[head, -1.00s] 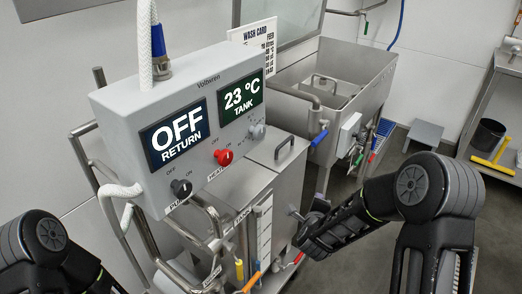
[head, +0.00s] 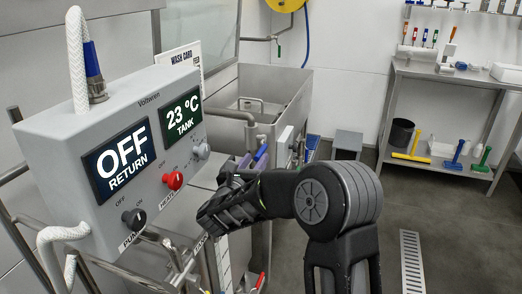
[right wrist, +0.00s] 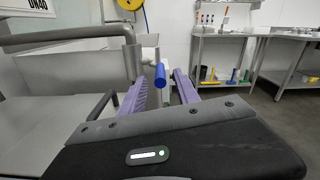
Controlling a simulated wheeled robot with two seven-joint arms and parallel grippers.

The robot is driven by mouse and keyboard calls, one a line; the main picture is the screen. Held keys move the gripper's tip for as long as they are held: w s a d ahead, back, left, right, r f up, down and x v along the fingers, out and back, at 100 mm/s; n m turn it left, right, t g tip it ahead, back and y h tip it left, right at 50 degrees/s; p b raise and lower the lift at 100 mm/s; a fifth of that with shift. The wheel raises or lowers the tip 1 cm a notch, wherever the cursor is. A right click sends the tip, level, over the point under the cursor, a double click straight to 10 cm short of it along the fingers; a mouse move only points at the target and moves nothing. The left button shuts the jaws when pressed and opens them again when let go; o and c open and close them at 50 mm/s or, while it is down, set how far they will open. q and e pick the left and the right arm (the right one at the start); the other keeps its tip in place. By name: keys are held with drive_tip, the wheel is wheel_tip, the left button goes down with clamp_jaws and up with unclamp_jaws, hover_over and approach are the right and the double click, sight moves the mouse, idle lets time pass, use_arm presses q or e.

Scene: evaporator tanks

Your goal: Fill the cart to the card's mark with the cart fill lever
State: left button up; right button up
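My right gripper (head: 254,158) reaches toward the rear steel tank (head: 290,88) in the head view. In the right wrist view its purple fingers (right wrist: 161,88) stand apart with nothing gripped. A blue lever handle (right wrist: 160,76) shows between and beyond them; contact cannot be told. A steel cart-like tank with a pale level scale (head: 223,262) stands in front, largely hidden by my arm. A red handle (head: 260,281) is beside it. Which handle is the cart fill lever cannot be told. The wash card (head: 178,60) is partly hidden behind the control box; its mark cannot be read. My left gripper is out of view.
The grey control box (head: 120,150) reads OFF RETURN and 23 °C TANK, with a black knob (head: 134,218) and red knob (head: 173,180). A steel shelf (head: 440,75) holds bottles, a black bucket (head: 401,133) and brushes. Floor at the right is clear, with a drain grate (head: 412,262).

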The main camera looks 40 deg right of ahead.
sight(264, 147)
drive_tip(key=x, duration=0.7)
drive_tip(key=shift+p, duration=0.35)
drive_tip(key=shift+c, duration=0.4)
clamp_jaws()
drive_tip(key=shift+s+d, duration=0.15)
idle(0.4)
